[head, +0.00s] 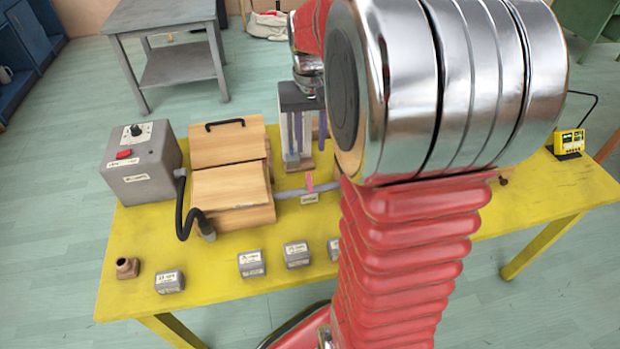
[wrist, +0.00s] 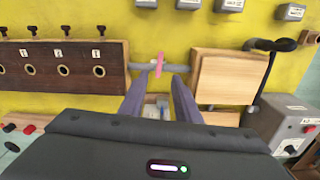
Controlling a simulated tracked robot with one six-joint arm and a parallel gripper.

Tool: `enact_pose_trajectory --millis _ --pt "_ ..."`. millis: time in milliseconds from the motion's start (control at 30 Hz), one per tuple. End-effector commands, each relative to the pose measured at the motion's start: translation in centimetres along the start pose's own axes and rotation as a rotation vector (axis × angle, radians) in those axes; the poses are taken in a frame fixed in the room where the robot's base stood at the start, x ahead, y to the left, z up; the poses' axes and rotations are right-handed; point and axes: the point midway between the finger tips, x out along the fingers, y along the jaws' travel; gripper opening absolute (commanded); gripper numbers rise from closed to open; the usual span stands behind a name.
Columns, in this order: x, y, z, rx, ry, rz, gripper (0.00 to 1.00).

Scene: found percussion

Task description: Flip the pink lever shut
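The pink lever (head: 309,182) stands up from a grey pipe (head: 325,187) beside the wooden box. In the wrist view the lever (wrist: 160,63) lies across the line of the pipe (wrist: 142,66), just past and between my fingertips. My gripper (wrist: 160,86) is open, its two purple fingers apart with nothing held between them. In the head view my gripper (head: 306,136) points down behind the lever, partly hidden by my arm. I cannot tell whether a fingertip touches the lever.
The wooden box (head: 233,192) and a grey control box (head: 140,165) with a black hose (head: 182,215) stand left on the yellow table (head: 215,270). Small labelled grey blocks (head: 252,264) line the front. A wooden board with holes (wrist: 65,71) flanks the lever in the wrist view.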

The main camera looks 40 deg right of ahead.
Motion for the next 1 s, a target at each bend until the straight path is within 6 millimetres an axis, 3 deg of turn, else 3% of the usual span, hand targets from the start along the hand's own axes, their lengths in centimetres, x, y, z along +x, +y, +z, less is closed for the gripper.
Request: enact_pose_trajectory --millis 267,1000 --pt "1.8 0.0 0.0 0.0 -0.003 0.0 0.3" --pt "12.6 0.0 0.1 0.0 -0.003 0.0 0.3"
